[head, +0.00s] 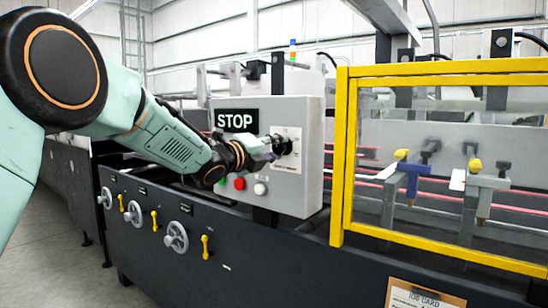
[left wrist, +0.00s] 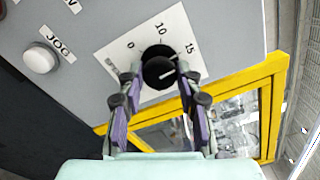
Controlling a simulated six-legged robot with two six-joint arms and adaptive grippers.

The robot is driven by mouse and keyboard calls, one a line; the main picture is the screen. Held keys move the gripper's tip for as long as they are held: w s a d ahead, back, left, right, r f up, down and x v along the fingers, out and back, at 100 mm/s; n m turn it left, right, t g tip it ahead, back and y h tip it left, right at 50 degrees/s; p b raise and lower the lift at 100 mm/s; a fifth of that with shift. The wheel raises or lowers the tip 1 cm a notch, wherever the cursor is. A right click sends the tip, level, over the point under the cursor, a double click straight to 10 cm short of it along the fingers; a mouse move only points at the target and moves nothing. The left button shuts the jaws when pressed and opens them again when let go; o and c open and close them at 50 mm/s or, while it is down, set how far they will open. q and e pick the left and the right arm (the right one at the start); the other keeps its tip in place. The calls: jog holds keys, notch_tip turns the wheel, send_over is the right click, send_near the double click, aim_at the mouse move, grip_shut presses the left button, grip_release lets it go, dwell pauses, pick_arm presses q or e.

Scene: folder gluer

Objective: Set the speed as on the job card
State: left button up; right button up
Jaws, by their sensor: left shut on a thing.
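The speed knob (left wrist: 158,72) is black and round, on a white scale plate (left wrist: 182,30) with marks such as 10 and 15. A pale line on the knob shows, but I cannot tell its exact reading. My left gripper (left wrist: 162,80) is shut on the knob, one finger on each side. In the head view my left gripper (head: 272,148) reaches the grey control box (head: 312,150) from the left and partly hides the knob and plate. The job card (head: 425,296) is at the bottom edge; its title shows, but its speed value is unreadable. My right gripper is not in view.
A STOP display (head: 236,120) sits on the box above my gripper. Red (head: 240,184) and white (head: 260,188) buttons sit below it. A yellow-framed clear guard (head: 340,160) stands right of the box. Handwheels (head: 176,238) line the dark machine front.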

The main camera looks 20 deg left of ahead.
pick_arm(q)
jog(key=shift+r+m, duration=0.35)
jog(key=shift+m, duration=0.05)
jog(key=o, duration=0.8)
jog(key=shift+w, duration=0.1)
jog(key=o, duration=0.4)
jog(key=shift+f, duration=0.25)
jog(key=shift+c, duration=0.2)
jog(key=shift+a, duration=0.1)
jog(key=shift+s+a, duration=0.1)
jog(key=shift+s, duration=0.3)
jog(key=v, duration=1.1)
jog(key=shift+s, duration=0.1)
